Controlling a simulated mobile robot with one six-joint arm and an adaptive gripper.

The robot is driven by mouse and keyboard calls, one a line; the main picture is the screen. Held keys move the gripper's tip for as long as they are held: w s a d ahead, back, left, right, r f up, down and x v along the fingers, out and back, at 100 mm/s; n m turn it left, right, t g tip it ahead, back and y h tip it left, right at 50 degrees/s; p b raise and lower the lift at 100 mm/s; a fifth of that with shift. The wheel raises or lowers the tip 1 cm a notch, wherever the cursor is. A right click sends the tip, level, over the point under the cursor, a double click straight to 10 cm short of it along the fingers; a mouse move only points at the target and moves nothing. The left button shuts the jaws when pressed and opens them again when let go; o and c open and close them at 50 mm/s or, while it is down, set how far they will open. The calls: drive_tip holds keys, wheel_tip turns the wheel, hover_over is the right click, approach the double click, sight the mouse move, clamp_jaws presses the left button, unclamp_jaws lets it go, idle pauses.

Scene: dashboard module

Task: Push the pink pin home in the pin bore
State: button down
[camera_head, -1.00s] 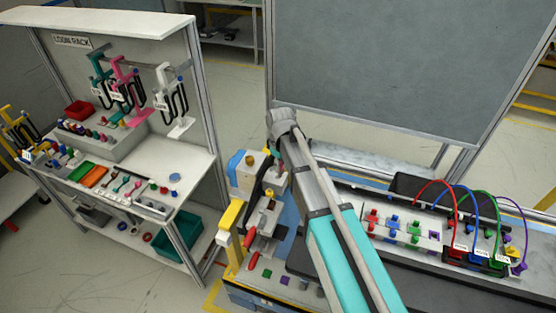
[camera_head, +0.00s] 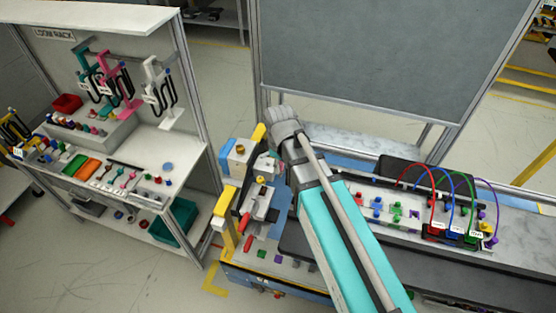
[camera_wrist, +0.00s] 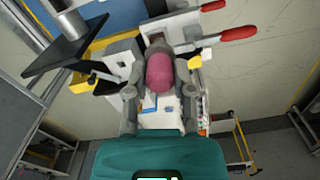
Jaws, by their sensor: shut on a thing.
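The pink pin (camera_wrist: 160,75) sits upper middle in the wrist view, between the two grey fingers of my gripper (camera_wrist: 161,68). The fingers are shut on its sides, and its rounded pink end faces the camera. A white block fixture (camera_wrist: 118,57) lies around and beyond the pin. The pin's far end and the pin bore are hidden, so I cannot tell whether the pin is in the bore. In the head view my arm covers most of the gripper and the pin, beside the fixture station.
Red-handled clamps (camera_wrist: 238,33) stand at the upper right in the wrist view; a black plate (camera_wrist: 70,45) is at the left. In the head view, a yellow post (camera_head: 224,215) stands left of my arm, and a connector board with looped cables (camera_head: 440,205) lies right. The loom rack (camera_head: 110,110) is far left.

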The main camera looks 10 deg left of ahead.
drive_tip(key=shift+f, duration=0.15)
idle(0.5)
wheel_tip(320, 180, down, 11)
drive_tip(key=b, duration=1.1)
drive_tip(key=shift+s, duration=0.2)
